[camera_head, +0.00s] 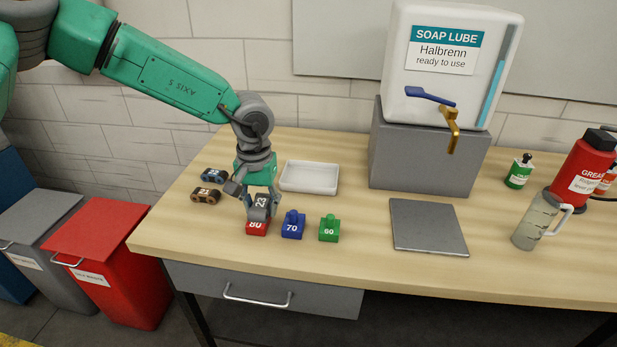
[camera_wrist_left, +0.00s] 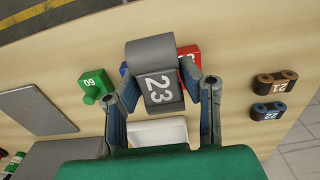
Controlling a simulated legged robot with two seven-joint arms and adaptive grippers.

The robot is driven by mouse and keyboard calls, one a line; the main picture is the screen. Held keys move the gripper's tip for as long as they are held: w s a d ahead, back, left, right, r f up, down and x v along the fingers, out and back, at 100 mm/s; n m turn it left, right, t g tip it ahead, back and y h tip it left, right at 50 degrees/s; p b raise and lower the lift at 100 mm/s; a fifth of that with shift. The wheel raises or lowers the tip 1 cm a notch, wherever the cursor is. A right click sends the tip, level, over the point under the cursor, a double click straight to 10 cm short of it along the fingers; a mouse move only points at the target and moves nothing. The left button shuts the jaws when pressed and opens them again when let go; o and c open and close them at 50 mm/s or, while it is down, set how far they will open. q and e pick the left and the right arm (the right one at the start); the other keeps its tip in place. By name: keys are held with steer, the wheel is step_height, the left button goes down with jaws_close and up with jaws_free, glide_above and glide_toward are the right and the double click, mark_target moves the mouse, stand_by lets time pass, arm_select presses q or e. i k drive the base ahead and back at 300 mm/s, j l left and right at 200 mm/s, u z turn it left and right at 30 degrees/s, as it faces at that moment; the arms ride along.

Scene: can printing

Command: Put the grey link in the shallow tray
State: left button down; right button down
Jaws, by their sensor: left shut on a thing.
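The grey link (camera_head: 261,203), marked 23, is held between the fingers of my left gripper (camera_head: 259,197). It also shows in the left wrist view (camera_wrist_left: 156,75), with the left gripper (camera_wrist_left: 165,92) shut on its sides. In the head view the link is in front of the red block (camera_head: 257,228) marked 80 and hides its upper part. Whether link and block touch cannot be told. The shallow tray (camera_head: 309,178) is white and looks empty, behind and to the right of the gripper. In the left wrist view the tray (camera_wrist_left: 157,132) is partly hidden. My right gripper is not in view.
A blue block (camera_head: 292,226) and a green block (camera_head: 329,230) stand right of the red one. Two links, brown (camera_head: 206,195) and blue (camera_head: 213,176), lie left of the gripper. A grey plate (camera_head: 428,226) and a grey box (camera_head: 424,158) with a dispenser (camera_head: 450,66) are further right.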

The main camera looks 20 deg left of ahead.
mark_target(311, 180)
steer(key=i, duration=0.9)
